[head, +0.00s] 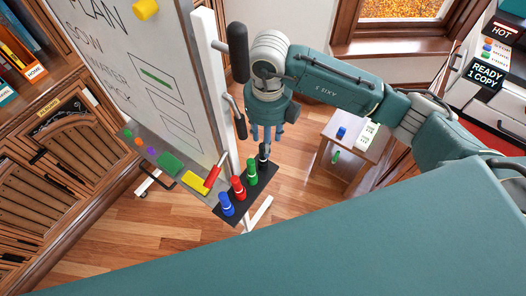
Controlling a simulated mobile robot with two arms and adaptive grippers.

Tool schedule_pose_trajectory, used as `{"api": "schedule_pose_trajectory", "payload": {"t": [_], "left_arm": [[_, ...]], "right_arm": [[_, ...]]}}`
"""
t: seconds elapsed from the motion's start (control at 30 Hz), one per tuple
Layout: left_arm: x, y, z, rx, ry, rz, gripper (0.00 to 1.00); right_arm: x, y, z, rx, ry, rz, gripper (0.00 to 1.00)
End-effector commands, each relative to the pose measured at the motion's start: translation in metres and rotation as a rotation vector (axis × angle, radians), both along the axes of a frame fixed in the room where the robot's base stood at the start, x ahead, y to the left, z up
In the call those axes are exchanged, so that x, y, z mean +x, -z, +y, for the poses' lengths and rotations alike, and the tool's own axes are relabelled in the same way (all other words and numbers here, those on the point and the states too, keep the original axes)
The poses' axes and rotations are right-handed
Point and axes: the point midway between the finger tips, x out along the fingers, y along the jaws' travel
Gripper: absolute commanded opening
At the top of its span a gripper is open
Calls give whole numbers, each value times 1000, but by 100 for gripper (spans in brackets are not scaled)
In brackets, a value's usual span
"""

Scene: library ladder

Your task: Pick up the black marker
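The black marker (264,153) stands upright at the far end of a dark holder (232,213), in line with a green marker (252,172), a red marker (238,188) and a blue marker (226,204). My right gripper (267,138) points down directly above the black marker. Its fingers are spread apart, with nothing seen held between them. The fingertips look close to the marker's top; I cannot tell whether they touch it. My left gripper is not in view.
The whiteboard (140,75) stands left of my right gripper, with a white post (213,90) and black handles close beside it. Its ledge holds a yellow block (195,183), a green block (169,164) and a red item (214,174). A small wooden table (345,150) stands right.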

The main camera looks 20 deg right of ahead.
Motion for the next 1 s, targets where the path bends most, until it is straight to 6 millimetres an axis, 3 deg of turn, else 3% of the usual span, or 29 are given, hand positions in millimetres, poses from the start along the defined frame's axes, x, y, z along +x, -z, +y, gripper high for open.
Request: {"api": "schedule_pose_trajectory", "payload": {"t": [0.17, 0.3, 0.47, 0.7, 0.77, 0.9, 1.0], "left_arm": [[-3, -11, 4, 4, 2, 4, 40], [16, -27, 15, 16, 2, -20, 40], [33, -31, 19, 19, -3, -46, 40], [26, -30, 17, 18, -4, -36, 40], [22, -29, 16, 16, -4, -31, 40], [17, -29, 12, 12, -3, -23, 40], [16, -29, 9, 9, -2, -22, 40]], "right_arm": [[-1, 12, 3, 0, 0, 4, 40], [0, 33, 7, 0, 0, 6, 40], [2, 52, 6, 1, 1, 1, 40], [3, 56, 6, 0, 0, -1, 40], [3, 56, 6, 1, 0, -1, 32], [2, 56, 6, 1, 0, -1, 4], [2, 56, 6, 1, 0, -1, 2]]}}
